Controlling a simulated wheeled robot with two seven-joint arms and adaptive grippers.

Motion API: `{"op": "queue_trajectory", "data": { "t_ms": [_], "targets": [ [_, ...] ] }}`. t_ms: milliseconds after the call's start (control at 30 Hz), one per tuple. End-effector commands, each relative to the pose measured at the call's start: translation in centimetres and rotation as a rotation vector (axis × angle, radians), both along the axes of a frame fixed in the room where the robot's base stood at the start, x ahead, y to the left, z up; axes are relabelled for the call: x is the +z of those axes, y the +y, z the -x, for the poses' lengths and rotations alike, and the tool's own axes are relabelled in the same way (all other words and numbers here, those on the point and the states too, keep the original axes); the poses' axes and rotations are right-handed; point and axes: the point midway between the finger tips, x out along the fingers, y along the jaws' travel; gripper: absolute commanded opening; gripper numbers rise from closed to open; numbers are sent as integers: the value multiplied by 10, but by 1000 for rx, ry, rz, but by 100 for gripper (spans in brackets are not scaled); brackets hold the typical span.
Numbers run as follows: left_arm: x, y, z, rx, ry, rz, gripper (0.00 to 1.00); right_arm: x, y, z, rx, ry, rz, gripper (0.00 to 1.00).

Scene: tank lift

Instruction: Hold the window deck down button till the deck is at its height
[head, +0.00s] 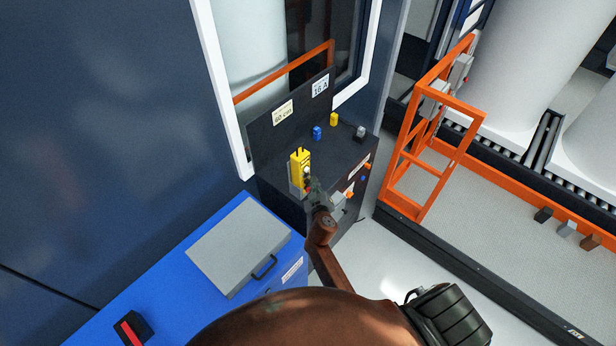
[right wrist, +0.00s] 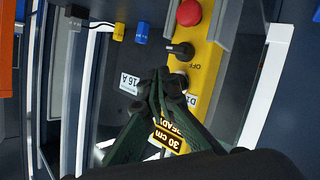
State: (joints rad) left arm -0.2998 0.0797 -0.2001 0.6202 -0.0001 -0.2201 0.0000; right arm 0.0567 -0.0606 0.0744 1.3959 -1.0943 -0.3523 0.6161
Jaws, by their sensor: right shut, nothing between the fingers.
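A yellow control box (head: 299,168) stands on the dark console, upright. In the right wrist view its yellow face (right wrist: 205,65) carries a red round button (right wrist: 189,13), a black knob (right wrist: 180,50) marked OFF and a dark round button (right wrist: 178,82). A small display (right wrist: 168,136) below reads 30 cm, partly covered by a finger. My right gripper (right wrist: 159,72) is shut and empty, its fingertips beside the dark button; I cannot tell whether they touch it. It also shows at the box in the head view (head: 312,184). My left gripper is out of view. The window deck cannot be made out.
The dark console (head: 340,158) bears blue and yellow plugs and cm and 16 A labels. A blue cabinet (head: 160,285) with a grey lid (head: 238,243) stands at left. An orange rail frame (head: 430,155) and roller conveyor stand at right.

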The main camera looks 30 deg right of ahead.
Motion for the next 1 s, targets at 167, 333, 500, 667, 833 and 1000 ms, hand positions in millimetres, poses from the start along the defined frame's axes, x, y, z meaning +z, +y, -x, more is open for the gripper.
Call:
{"op": "queue_trajectory", "data": {
  "t_ms": [167, 333, 500, 667, 833, 1000],
  "targets": [
    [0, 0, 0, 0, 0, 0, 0, 0, -1, 3, 0, 0, -1, 0],
    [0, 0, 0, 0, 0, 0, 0, 0, -1, 3, 0, 0, -1, 0],
    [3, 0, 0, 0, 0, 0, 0, -1, -5, 12, -1, 1, -2, 0],
    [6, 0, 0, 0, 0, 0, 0, 0, -11, 27, -1, 2, 0, 0],
    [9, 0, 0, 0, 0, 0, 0, 0, -17, 41, -1, 1, -2, 0],
    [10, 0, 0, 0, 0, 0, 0, 0, -20, 48, -1, -1, -2, 0]
  ]
}}
